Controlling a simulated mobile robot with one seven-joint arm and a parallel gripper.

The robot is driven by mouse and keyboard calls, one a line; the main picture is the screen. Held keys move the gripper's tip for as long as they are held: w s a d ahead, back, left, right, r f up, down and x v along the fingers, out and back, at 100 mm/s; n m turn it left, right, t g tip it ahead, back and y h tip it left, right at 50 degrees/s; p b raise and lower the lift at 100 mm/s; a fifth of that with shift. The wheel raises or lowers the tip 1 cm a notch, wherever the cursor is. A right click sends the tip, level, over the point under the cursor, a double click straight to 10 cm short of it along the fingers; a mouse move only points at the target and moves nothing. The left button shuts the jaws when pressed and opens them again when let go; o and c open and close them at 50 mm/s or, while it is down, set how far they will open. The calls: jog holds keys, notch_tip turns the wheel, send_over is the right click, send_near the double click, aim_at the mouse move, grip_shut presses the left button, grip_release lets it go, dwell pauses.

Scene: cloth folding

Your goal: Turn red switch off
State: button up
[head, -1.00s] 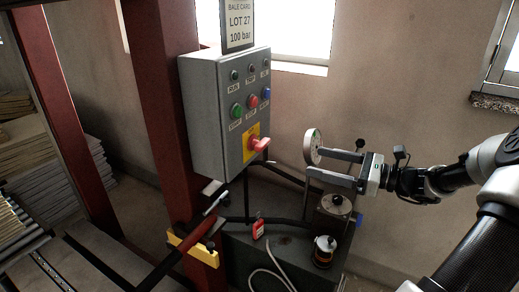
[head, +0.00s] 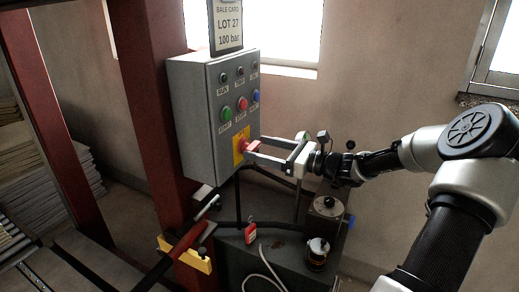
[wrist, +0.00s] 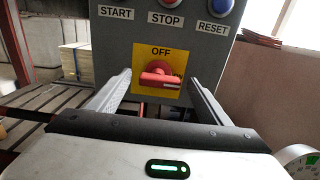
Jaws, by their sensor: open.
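The red switch (head: 249,150) is a rotary handle on a yellow plate (head: 237,155), low on the front of the grey control box (head: 190,110). In the wrist view the red switch (wrist: 160,78) has its handle lying roughly level. "OFF" is printed above it on the yellow plate (wrist: 148,54), and a partly covered label, apparently "ON", is at its right. My gripper (head: 254,148) is open and faces the plate. In the wrist view its fingers stand left and right of the handle, with gaps visible on both sides. I cannot tell how deep the fingertips reach.
Green, red and blue buttons (head: 241,103) sit just above the switch, with lamps higher up. A red column (head: 150,100) stands left of the box. Below are a dark cabinet (head: 235,262), a red padlock-like tag (head: 250,234) and hoses. A round gauge (wrist: 302,162) shows at lower right.

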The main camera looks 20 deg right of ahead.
jog(key=shift+w+a, duration=0.3)
jog(key=shift+w, duration=0.1)
jog(key=c, duration=1)
jog(key=shift+c, duration=0.2)
